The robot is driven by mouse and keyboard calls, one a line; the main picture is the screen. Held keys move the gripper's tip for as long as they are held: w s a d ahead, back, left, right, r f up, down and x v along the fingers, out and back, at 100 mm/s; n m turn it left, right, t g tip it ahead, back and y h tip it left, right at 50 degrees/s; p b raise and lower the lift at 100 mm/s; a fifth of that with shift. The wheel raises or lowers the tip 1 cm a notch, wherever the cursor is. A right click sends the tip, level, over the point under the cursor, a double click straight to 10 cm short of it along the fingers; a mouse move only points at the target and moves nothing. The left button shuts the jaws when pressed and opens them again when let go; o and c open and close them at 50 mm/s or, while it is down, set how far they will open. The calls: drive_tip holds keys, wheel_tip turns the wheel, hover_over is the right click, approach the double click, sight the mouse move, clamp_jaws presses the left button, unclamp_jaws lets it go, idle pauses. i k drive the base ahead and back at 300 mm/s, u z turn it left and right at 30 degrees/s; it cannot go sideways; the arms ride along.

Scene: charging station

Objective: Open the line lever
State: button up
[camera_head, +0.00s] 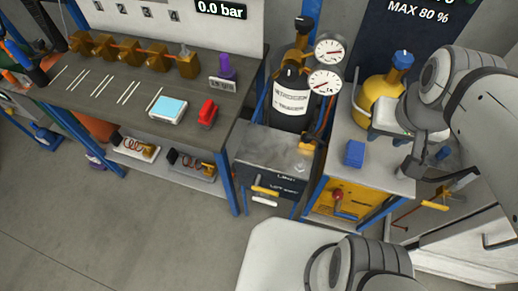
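My gripper (425,164) is at the right, well apart from this lever, in front of the right-hand bench. My arm partly hides it, and I cannot tell whether its fingers are open.
The nitrogen cylinder (290,100) has two gauges (325,65). A yellow cylinder (376,98), a blue block (354,153) and a red knob (338,196) on a yellow box are at the right. The left workbench (90,105) carries brass fittings. The floor (150,235) at lower left is clear.

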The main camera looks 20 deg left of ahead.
sight(255, 187)
drive_tip(key=u, duration=0.25)
drive_tip(key=k, duration=0.9)
drive_tip(key=u, duration=0.55)
drive_tip(key=i, duration=0.8)
drive_tip(key=z, duration=0.85)
drive_tip(key=k, duration=0.65)
drive_tip(key=z, duration=0.5)
